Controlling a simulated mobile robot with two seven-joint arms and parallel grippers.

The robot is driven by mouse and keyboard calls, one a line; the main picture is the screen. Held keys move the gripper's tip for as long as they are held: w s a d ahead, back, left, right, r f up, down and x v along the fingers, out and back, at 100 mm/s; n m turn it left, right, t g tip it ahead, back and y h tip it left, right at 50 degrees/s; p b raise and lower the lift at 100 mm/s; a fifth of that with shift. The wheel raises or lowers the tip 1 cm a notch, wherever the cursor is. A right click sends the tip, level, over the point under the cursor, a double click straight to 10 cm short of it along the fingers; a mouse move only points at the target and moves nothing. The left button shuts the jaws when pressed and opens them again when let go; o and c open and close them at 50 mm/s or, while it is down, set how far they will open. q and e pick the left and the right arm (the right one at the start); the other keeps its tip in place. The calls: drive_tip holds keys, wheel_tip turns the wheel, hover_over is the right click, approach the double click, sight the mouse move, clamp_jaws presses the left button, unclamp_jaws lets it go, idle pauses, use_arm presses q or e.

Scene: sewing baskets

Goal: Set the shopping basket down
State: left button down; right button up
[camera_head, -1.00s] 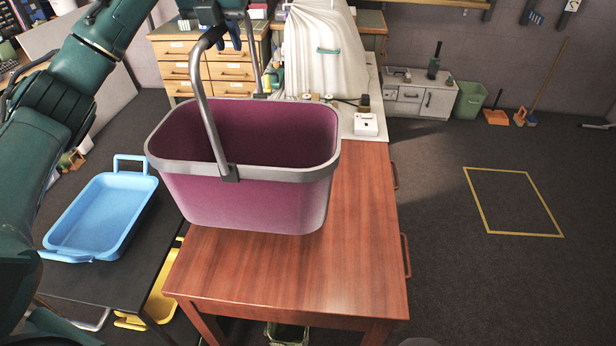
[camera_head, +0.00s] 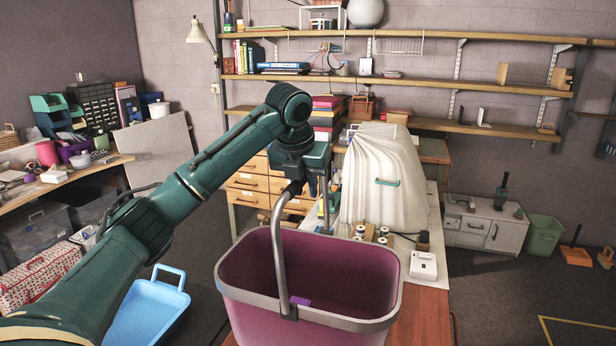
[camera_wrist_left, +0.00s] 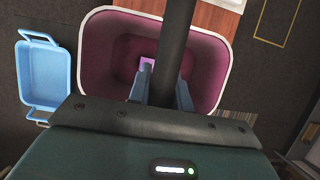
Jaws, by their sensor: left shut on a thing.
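The shopping basket (camera_head: 330,324) is magenta with a grey rim and a raised grey handle (camera_head: 278,250). It is upright over the wooden table (camera_head: 423,318); its underside is cut off, so I cannot tell whether it touches the top. My left gripper (camera_head: 299,187) is shut on the top of the handle. In the left wrist view, the gripper (camera_wrist_left: 160,92) is on the dark handle bar, with the basket (camera_wrist_left: 98,48) open below. A small purple patch (camera_head: 300,301) shows inside the basket. My right gripper is out of view.
A blue tray (camera_head: 150,306) lies to the left of the basket. Behind it on the table stand a white-covered object (camera_head: 385,180), a white box (camera_head: 423,266) and several spools. Drawers (camera_head: 247,188) and wall shelves are at the back. Open floor lies to the right.

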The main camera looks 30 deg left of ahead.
use_arm(q)
drive_tip(key=shift+f, duration=2.45)
drive_tip(key=c, duration=1.3)
unclamp_jaws()
drive_tip(key=shift+f, duration=0.1)
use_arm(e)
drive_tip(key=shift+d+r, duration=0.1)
use_arm(q)
drive_tip(key=v, duration=1.1)
drive_tip(key=shift+s+r+b, duration=0.1)
drive_tip(key=shift+r+b, duration=0.1)
drive_tip(key=shift+b, duration=0.2)
drive_tip(key=shift+s+d+r, duration=0.1)
drive_tip(key=shift+s+r, duration=0.05)
drive_tip(key=shift+r, duration=0.1)
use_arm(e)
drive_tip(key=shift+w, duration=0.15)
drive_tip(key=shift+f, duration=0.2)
